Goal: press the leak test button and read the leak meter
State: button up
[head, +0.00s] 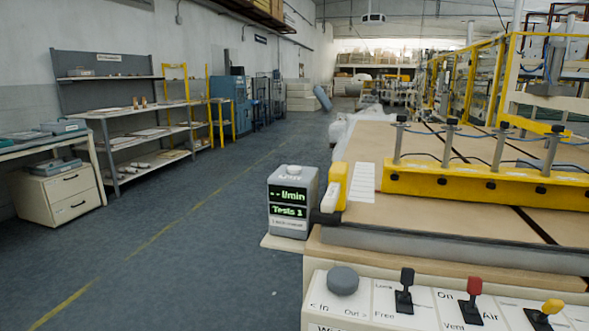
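The leak meter (289,223) is a small grey box on a light ledge at the left corner of the big work table. Its upper green display (288,195) reads "- - l/min", with dashes in place of a number. Its lower display (288,211) reads "Tests 1". A pale round button (291,170) sits on top of the box, with small print below it that I cannot read clearly. I take it to be the leak test button. Nothing is seen touching it. My gripper is not in view.
A control panel (420,308) with a grey knob (343,281) and black, red and yellow levers is in front. A yellow beam (480,186) crosses the table. Open floor (190,255) lies left.

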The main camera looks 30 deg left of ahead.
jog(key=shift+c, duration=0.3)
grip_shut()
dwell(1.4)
